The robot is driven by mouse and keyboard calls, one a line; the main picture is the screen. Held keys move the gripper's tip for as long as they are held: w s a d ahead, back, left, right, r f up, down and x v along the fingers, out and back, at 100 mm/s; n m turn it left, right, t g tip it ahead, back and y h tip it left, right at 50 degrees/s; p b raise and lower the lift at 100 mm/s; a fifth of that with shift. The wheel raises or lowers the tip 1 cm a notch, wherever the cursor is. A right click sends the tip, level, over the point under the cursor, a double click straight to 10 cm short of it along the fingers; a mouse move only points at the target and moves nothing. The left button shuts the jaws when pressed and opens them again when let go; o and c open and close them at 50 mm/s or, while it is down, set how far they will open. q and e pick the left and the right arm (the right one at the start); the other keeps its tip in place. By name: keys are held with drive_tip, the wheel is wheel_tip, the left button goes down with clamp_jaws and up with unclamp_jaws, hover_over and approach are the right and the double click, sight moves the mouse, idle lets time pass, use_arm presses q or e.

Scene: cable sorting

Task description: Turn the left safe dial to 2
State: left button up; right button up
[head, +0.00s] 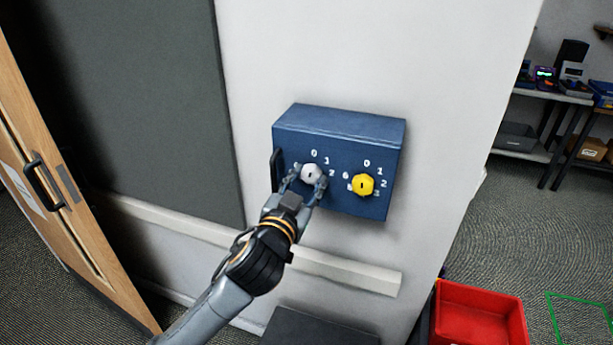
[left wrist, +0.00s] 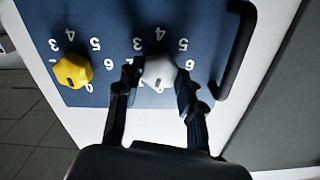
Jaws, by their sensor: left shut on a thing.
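The blue safe (head: 338,122) is on the white wall and has two dials on its front. The left dial (head: 311,173) is white, ringed by white numbers; it also shows in the left wrist view (left wrist: 159,71). My left gripper (head: 308,184) is shut on the white dial, one finger on each side, as the left wrist view shows (left wrist: 158,84). A small dark mark shows on the dial, but I cannot tell surely which number it points at. Fingers hide some numbers. The right dial (head: 362,185) is yellow and untouched. My right gripper is not in view.
A dark handle (head: 277,170) is at the safe's left edge, near my left fingers. A pale rail (head: 345,270) runs along the wall below. A wooden door (head: 70,190) stands at left. A red bin (head: 478,315) is on the floor at lower right.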

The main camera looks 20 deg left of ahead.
use_arm(q)
drive_tip(key=m+p, duration=0.2)
drive_tip(key=m, duration=0.1)
drive_tip(key=shift+r+m, duration=0.15)
drive_tip(key=shift+m, duration=0.25)
drive_tip(key=m+p, duration=0.2)
drive_tip(key=m, duration=0.2)
drive_tip(key=shift+m+p, duration=0.3)
drive_tip(key=shift+p, duration=0.05)
drive_tip(key=m+p, duration=0.2)
drive_tip(key=m, duration=0.2)
drive_tip(key=shift+m, duration=0.4)
drive_tip(key=shift+m+p, duration=0.5)
drive_tip(key=shift+m, duration=0.1)
drive_tip(key=o, duration=1.2)
drive_tip(key=s, duration=1.2)
drive_tip(key=shift+a, duration=0.2)
